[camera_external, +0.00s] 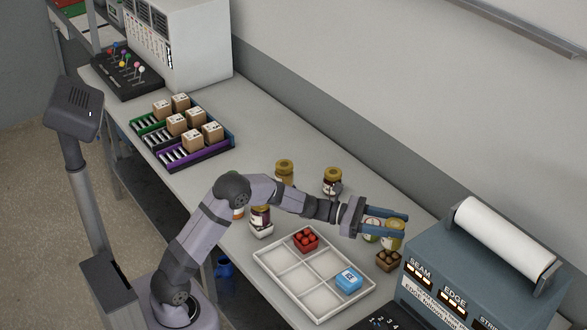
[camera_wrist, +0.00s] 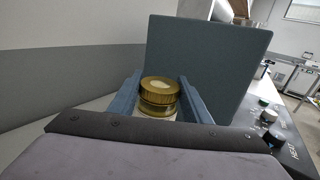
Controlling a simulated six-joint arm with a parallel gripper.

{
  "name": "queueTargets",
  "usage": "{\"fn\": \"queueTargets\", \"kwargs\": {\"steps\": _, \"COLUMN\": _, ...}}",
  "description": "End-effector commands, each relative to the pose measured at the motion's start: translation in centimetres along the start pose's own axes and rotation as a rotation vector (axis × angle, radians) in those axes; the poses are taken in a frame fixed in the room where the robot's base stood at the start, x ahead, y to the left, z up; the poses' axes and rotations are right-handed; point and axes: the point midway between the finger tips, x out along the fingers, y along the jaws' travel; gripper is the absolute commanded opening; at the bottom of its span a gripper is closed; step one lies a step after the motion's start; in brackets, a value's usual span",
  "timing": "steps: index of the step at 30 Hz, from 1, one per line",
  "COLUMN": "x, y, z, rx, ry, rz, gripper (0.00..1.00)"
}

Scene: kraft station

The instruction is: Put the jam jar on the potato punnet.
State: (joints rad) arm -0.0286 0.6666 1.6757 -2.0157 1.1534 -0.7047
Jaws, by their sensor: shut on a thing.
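My gripper (camera_external: 406,226) is shut on a jam jar (camera_external: 393,239) with a gold lid. In the wrist view the jar's lid (camera_wrist: 160,88) sits between the two blue fingers (camera_wrist: 157,92). The potato punnet (camera_external: 388,262), a small brown box with dark round contents, is directly below the jar in the external view. The jar's base looks close to the punnet's top; I cannot tell whether they touch. The punnet does not show in the wrist view.
A blue-grey sealing machine (camera_external: 440,262) stands close on the right. A white divided tray (camera_external: 288,281) holds a red punnet (camera_external: 305,239) and a blue one (camera_external: 348,280). More jars (camera_external: 285,170) (camera_external: 332,180) stand behind my arm; one (camera_external: 260,217) sits on a pale punnet.

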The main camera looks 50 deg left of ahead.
Motion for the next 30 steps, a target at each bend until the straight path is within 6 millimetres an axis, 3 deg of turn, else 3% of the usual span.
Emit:
{"fn": "queueTargets", "kwargs": {"steps": 5, "x": 0.0, "y": 0.0, "z": -0.1, "rx": 0.001, "ry": -0.003, "rz": 0.000, "gripper": 0.10}}
{"fn": "queueTargets", "kwargs": {"steps": 15, "x": 0.0, "y": 0.0, "z": -3.5, "rx": 0.000, "ry": -0.003, "rz": 0.000, "gripper": 0.10}}
{"fn": "queueTargets", "kwargs": {"steps": 28, "x": 0.0, "y": 0.0, "z": -4.0, "rx": 0.002, "ry": -0.004, "rz": 0.000, "gripper": 0.10}}
{"fn": "queueTargets", "kwargs": {"steps": 29, "x": 0.0, "y": 0.0, "z": -4.1, "rx": 0.001, "ry": -0.001, "rz": 0.000, "gripper": 0.49}}
{"fn": "queueTargets", "kwargs": {"steps": 30, "x": 0.0, "y": 0.0, "z": -4.0, "rx": 0.001, "ry": -0.001, "rz": 0.000, "gripper": 0.58}}
